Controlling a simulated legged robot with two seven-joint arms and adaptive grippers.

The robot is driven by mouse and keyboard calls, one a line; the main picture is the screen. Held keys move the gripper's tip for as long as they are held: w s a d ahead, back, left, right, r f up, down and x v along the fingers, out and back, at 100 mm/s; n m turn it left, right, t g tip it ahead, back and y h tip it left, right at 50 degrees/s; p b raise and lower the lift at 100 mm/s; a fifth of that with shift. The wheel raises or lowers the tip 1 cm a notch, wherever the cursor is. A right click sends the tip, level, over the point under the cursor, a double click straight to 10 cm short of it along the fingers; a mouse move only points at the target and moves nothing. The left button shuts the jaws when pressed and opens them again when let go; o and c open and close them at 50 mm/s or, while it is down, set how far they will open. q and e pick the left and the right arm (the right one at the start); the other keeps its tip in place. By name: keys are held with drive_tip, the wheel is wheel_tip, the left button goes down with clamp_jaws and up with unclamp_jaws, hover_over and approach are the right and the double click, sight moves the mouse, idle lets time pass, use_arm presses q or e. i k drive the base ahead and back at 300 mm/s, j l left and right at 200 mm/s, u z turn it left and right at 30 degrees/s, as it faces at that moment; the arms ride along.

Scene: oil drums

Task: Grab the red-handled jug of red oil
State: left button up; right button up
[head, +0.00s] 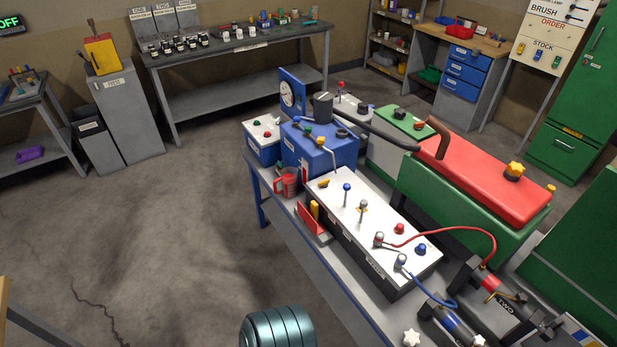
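A small red jug-like container (287,184) with a handle stands on the near left edge of the grey workbench, in front of the blue machine box. It is small in the picture, and I cannot see whether it holds oil. No gripper is near it. Neither of my grippers shows in the head view. A teal ribbed rounded part (277,328) rises at the bottom edge; I cannot tell what it belongs to.
Beside the jug are the blue box (318,150), the white control panel (368,225) with levers and a red tray-like piece (311,222). A red-topped green machine (485,175) stands behind. The floor (180,230) at left is clear.

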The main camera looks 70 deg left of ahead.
sight(288, 175)
drive_tip(key=u, duration=2.5)
